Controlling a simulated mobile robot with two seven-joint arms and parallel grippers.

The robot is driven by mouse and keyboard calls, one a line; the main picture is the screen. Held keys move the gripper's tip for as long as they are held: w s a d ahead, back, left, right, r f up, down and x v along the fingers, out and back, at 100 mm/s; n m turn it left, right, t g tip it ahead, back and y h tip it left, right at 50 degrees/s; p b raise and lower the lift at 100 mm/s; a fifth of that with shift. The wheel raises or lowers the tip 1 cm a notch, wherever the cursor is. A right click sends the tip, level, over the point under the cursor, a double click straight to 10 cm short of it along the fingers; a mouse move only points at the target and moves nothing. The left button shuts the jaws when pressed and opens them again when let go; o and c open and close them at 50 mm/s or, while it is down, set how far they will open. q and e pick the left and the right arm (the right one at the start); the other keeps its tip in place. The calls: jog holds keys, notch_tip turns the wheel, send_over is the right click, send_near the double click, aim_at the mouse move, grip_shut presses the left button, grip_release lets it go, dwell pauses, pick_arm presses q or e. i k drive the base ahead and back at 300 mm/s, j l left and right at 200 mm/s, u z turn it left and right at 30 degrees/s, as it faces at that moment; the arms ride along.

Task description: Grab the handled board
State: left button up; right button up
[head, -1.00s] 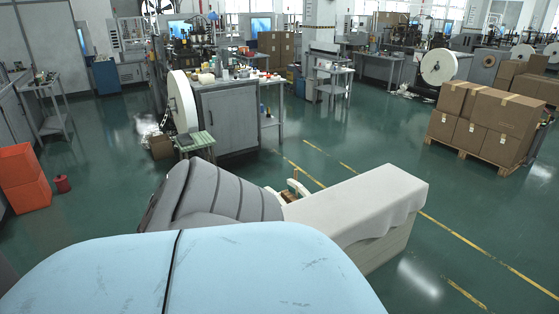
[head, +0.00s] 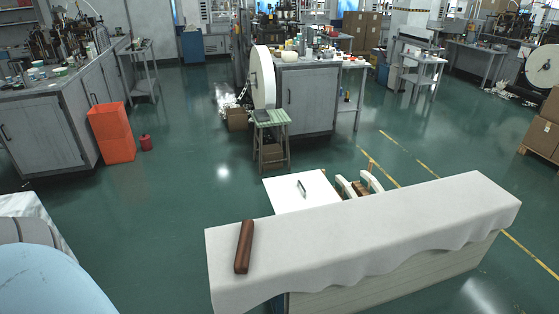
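A flat white board (head: 291,204) with a dark handle (head: 301,186) on its upper face shows just behind the cloth-covered table in the head view. Its near edge is hidden by the table, and I cannot tell what it rests on. The handle stands near the middle of the visible part. Neither of my grippers shows in the view.
A long table under a white cloth (head: 370,235) lies in front, with a brown cylinder (head: 243,247) on it. A white-armed chair (head: 361,186) stands behind it. A light blue rounded surface (head: 45,285) fills the lower left. Green floor (head: 170,215) is open between them.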

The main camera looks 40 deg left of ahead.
aim_at(297, 191)
jog(key=u, duration=1.15)
jog(key=i+j+u, duration=0.1)
jog(key=j+u, duration=0.2)
jog(key=j, duration=0.2)
jog(key=i+j+u, duration=0.15)
jog(key=j+u, duration=0.15)
jog(key=j, duration=0.15)
jog(key=i+j+u, duration=0.45)
jog(key=j+u, duration=0.2)
jog(key=j, duration=0.15)
jog(key=i+j+u, duration=0.3)
jog(key=i+j+z, duration=0.2)
jog(key=i, duration=0.25)
jog(key=i+z, duration=0.2)
jog(key=i, duration=0.2)
jog(key=i+j+z, duration=0.2)
jog(key=i, duration=0.25)
jog(key=i+l+z, duration=0.15)
jog(key=i+z, duration=0.55)
jog(key=i, duration=0.2)
jog(key=i+j+z, duration=0.15)
jog(key=i+z, duration=0.15)
jog(key=i, duration=0.15)
jog(key=i+z, duration=0.8)
jog(key=i+j+z, duration=0.2)
jog(key=i+z, duration=0.7)
jog(key=i, duration=0.2)
